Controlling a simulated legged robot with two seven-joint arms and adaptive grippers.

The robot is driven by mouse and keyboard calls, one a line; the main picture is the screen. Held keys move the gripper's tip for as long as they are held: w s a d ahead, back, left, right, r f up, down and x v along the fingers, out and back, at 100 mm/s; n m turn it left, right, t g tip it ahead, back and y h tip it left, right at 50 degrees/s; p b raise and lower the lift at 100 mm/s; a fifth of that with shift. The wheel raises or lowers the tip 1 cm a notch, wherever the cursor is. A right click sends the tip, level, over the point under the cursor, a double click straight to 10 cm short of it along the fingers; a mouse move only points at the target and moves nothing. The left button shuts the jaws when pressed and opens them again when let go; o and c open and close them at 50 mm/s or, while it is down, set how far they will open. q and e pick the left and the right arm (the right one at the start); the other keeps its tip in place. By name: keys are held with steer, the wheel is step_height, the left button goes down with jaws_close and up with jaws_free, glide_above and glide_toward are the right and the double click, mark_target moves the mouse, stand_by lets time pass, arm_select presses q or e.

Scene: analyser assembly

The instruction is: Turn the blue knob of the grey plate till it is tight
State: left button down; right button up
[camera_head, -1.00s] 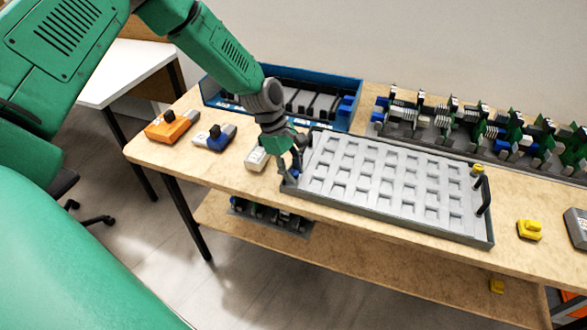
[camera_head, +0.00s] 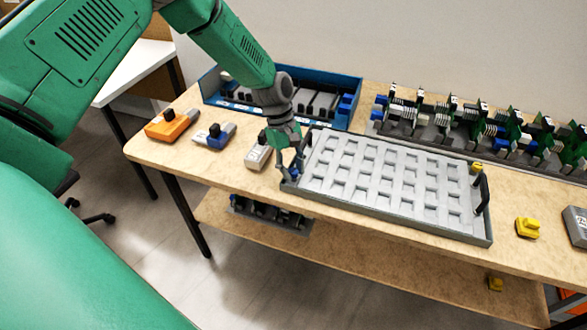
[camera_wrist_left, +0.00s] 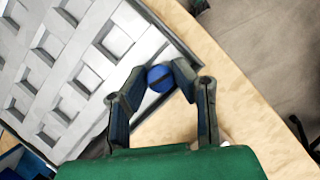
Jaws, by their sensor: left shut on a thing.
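The grey plate (camera_head: 385,188) lies on the wooden table, with rows of square recesses. The blue knob (camera_wrist_left: 160,78) sits at the plate's left end; in the left wrist view it is round, with a dark slot across it. My left gripper (camera_wrist_left: 159,80) is shut on the blue knob, one finger on each side of it. In the head view the left gripper (camera_head: 292,174) reaches down at the plate's left end and mostly hides the knob. A yellow knob (camera_head: 477,168) sits at the plate's right end beside a black handle. My right gripper is not in view.
A blue bin (camera_head: 353,92) with dark parts stands behind the plate. A rack of green boards (camera_head: 470,125) stands at the back right. Orange (camera_head: 170,125), blue-grey (camera_head: 214,137) and white (camera_head: 258,155) devices lie left of the plate. A yellow piece (camera_head: 527,227) lies to the right.

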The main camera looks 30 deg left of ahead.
arm_select(q)
steer(key=shift+w+r, duration=0.15)
steer(key=shift+w, duration=0.1)
steer(key=c, duration=1.6)
jaws_free()
steer(key=shift+s+a, duration=0.1)
steer(key=v, duration=1.1)
steer(key=shift+a+r, duration=0.2)
steer(key=shift+r, duration=0.15)
